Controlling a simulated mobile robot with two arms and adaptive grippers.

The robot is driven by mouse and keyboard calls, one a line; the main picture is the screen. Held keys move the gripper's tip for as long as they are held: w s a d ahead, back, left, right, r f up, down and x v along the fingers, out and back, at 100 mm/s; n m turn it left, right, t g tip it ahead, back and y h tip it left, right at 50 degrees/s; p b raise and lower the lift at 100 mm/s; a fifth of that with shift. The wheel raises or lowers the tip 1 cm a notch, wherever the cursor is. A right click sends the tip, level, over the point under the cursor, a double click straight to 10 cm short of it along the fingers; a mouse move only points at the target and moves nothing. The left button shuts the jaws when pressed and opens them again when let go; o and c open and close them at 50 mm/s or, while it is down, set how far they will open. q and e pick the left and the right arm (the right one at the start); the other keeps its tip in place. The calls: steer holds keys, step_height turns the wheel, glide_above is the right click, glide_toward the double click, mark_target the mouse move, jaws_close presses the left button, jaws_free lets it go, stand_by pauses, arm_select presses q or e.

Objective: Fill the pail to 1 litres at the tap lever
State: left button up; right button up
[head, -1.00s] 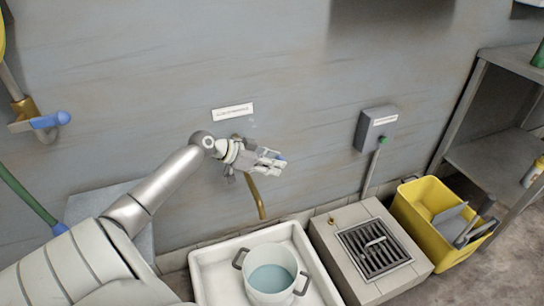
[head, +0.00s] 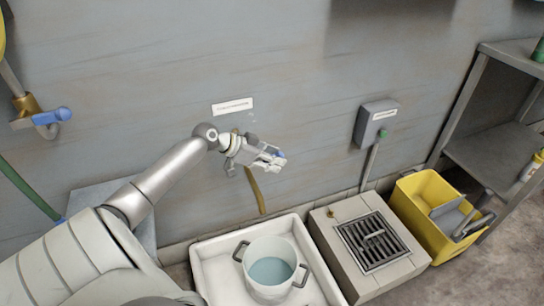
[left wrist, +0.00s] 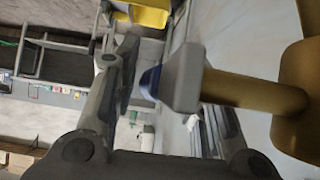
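The white pail (head: 256,247) stands upright in the white basin below the brass spout (head: 256,190). It has grey side handles and pale blue water inside; I cannot read its level. No stream from the spout shows clearly. My left gripper (head: 272,158) is at the wall tap above the spout. In the left wrist view, the tap lever (left wrist: 181,79), with a grey and blue end on a brass stem, lies between the spread fingers of that gripper (left wrist: 165,95). A gap shows between the left finger and the lever. My right gripper is not in view.
The white basin (head: 212,270) sits on the floor beside a grated drain block (head: 374,242). A yellow bucket (head: 415,205) and grey shelving (head: 490,155) stand to the right. A grey wall box (head: 376,124) hangs above the drain. Another blue-handled tap (head: 48,118) is at the left.

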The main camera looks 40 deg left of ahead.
arm_select(q)
steer(key=shift+s+r, duration=0.1)
steer(key=v, duration=1.1)
steer(key=shift+s+a+r, duration=0.15)
steer(key=shift+s+a, duration=0.05)
steer(key=shift+s, duration=0.1)
